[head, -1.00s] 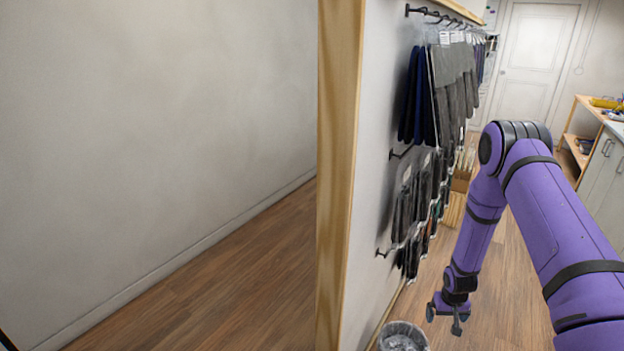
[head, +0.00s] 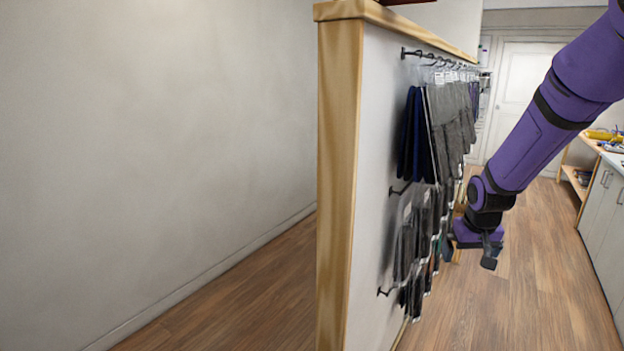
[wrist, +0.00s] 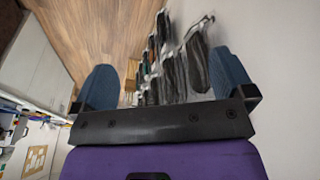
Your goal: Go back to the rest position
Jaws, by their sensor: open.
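My purple arm comes in from the upper right of the head view. My gripper (head: 488,250) hangs at its end, over the wooden floor and just right of the hanging insoles in the picture. In the wrist view my gripper (wrist: 162,85) shows two blue fingers spread wide apart. Nothing is between them. From the head view alone the finger gap is hard to make out.
A partition wall with a wooden end post (head: 340,190) stands left of my arm. Hooks on it carry dark and grey insoles (head: 440,130). Grey cabinets (head: 606,205) and a wooden shelf (head: 577,178) stand at the right. The floor (head: 530,280) between is clear.

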